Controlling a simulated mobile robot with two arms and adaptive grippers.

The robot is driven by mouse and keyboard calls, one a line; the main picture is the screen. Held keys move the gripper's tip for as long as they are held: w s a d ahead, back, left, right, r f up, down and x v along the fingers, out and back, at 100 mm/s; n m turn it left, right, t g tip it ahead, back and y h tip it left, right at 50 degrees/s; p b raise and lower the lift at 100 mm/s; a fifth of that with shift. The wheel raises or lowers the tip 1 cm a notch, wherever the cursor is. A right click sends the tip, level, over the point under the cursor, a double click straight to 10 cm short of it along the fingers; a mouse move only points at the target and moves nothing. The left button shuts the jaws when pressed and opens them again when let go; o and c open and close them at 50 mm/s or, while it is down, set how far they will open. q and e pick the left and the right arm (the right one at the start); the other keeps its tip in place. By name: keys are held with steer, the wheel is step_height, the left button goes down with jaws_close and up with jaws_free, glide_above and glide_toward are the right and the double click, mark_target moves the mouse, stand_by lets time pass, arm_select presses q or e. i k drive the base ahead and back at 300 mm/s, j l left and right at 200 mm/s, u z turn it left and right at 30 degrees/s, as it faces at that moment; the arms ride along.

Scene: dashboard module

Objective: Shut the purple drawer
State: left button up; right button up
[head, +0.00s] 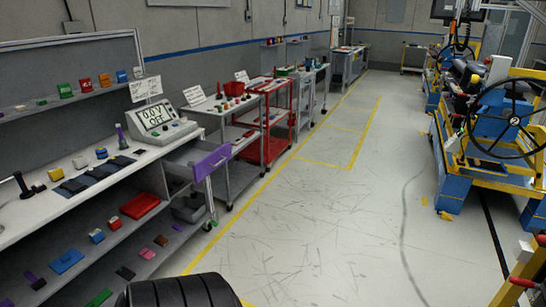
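The purple drawer front (212,163) is at the right end of the long workbench (125,168) on the left. It stands out from the bench toward the aisle, with the grey drawer body visible behind it, so the drawer is open. What lies inside is too small to tell. Neither of my grippers is in view.
A meter (160,122) reading "0.0 V OFF" stands on the bench near the drawer. A grey cart (222,108) and a red cart (268,120) stand beyond. A black ribbed round thing (180,291) is at the bottom edge. The floor (310,215) right of the drawer is clear.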

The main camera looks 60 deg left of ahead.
mark_target(194, 156)
steer(key=u, duration=2.5)
steer(key=i+j, duration=0.3)
steer(key=i, duration=0.2)
steer(key=i+j, duration=0.3)
steer(key=i, duration=0.2)
steer(key=z, duration=0.05)
